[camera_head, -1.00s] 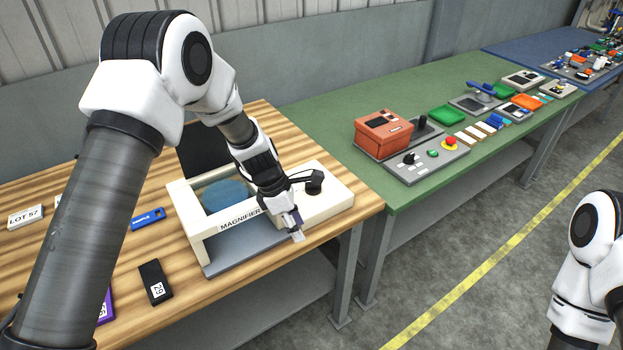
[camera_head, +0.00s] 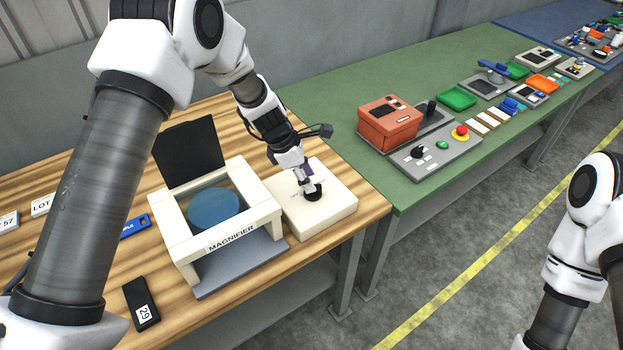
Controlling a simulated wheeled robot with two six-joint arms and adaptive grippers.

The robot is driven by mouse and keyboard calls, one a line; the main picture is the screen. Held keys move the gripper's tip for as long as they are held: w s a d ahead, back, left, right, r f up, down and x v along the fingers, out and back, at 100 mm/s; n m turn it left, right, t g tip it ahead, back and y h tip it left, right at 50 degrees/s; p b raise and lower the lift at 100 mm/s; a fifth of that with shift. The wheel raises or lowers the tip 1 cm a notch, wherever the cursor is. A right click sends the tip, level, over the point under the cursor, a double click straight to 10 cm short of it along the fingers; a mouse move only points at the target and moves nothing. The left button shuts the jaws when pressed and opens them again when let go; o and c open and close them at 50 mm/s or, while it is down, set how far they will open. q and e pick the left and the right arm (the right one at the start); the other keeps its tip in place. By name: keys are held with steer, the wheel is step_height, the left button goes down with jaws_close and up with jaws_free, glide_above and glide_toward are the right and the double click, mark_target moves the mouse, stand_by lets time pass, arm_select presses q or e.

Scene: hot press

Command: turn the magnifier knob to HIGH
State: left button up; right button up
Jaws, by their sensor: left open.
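The magnifier (camera_head: 262,220) is a cream frame with a round blue lens, standing on the wooden table with a cream control box (camera_head: 325,218) at its right. A black knob (camera_head: 313,194) sits on top of that box. My left gripper (camera_head: 309,187) is open and points down at the knob, its fingertips at or just above it. The gripper hides part of the knob and its markings, so I cannot tell its setting. My right gripper is out of view; only my right arm shows at the right edge.
A black panel (camera_head: 188,152) stands behind the magnifier. A black block marked 29 (camera_head: 141,304) and a blue tag (camera_head: 134,227) lie to its left. The green table (camera_head: 330,104) at right carries an orange box (camera_head: 388,124) and a grey control panel (camera_head: 432,157).

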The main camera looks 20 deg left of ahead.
mark_target(315, 196)
arm_select(q)
steer(key=f, duration=0.1)
steer(key=w+f, duration=0.1)
steer(key=f, duration=0.1)
steer(key=shift+w+d+f, duration=0.2)
steer(key=shift+w+f, duration=0.1)
steer(key=shift+f, duration=0.05)
steer(key=shift+s+r, duration=0.1)
steer(key=shift+s, duration=0.1)
steer(key=shift+s+d+r, duration=0.1)
steer(key=shift+d, duration=0.05)
steer(key=c, duration=0.4)
jaws_close()
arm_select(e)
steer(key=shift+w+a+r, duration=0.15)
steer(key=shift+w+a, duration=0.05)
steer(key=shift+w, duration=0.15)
